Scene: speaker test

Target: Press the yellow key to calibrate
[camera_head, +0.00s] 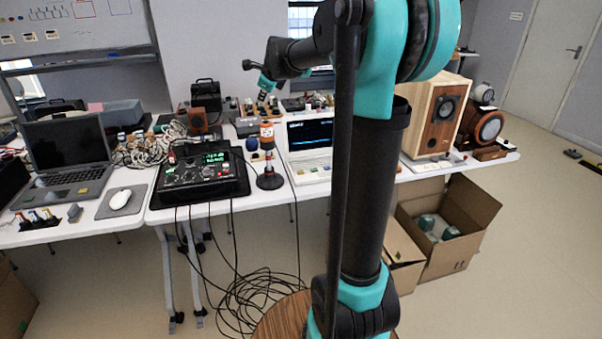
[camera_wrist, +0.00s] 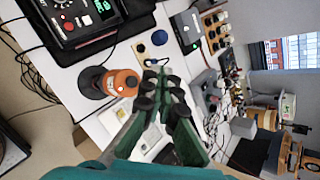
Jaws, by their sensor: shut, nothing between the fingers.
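I cannot clearly make out a yellow key in either view. A black box (camera_head: 196,178) with a lit green display, knobs and small buttons lies on the white table in the head view. It also shows at the top left of the wrist view (camera_wrist: 72,30), with a red button. An orange and black upright device (camera_head: 267,140) on a round base stands just right of it, and left of my fingers in the wrist view (camera_wrist: 119,82). My gripper (camera_wrist: 160,72) is shut and empty. In the head view my gripper (camera_head: 262,96) is above the back of the table.
An open laptop (camera_head: 68,150) and a mouse (camera_head: 121,197) are at the left. A wooden speaker (camera_head: 437,112) stands at the right.

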